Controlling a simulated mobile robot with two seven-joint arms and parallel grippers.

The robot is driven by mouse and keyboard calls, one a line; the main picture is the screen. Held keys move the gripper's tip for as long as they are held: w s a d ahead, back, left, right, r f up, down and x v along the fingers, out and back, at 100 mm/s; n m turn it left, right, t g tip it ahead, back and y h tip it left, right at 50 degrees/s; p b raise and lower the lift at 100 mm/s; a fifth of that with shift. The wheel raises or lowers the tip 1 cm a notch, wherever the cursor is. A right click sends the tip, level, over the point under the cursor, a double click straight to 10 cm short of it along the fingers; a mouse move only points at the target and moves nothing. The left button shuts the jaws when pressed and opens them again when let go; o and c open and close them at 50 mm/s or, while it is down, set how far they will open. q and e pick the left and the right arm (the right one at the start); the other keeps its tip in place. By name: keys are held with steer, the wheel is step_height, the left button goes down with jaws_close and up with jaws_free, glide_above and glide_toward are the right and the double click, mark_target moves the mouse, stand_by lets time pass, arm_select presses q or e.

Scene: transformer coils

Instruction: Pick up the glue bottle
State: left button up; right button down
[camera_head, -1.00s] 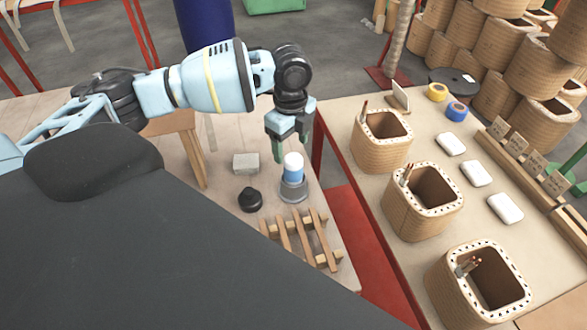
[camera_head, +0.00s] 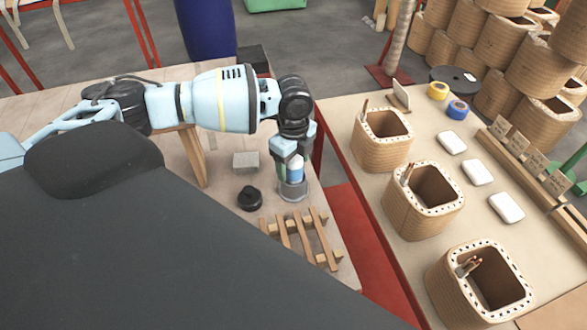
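The glue bottle (camera_head: 297,172) is blue with a white top and stands upright in a grey round holder (camera_head: 293,190) on the wooden table at the left. My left gripper (camera_head: 290,171) points down at the bottle, its fingers at the height of the bottle's upper part. The fingers overlap the bottle in the view and hide part of its top and left side. I cannot tell whether they touch or grip it. My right gripper is not in view.
A small black pot (camera_head: 250,198), a grey block (camera_head: 245,162) and a wooden slatted rack (camera_head: 302,240) lie close to the holder. The table to the right (camera_head: 345,125) bears several wound coils, white blocks and tape rolls. A gap with a red frame separates the tables.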

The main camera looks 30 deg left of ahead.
arm_select(q)
steer(key=c, duration=1)
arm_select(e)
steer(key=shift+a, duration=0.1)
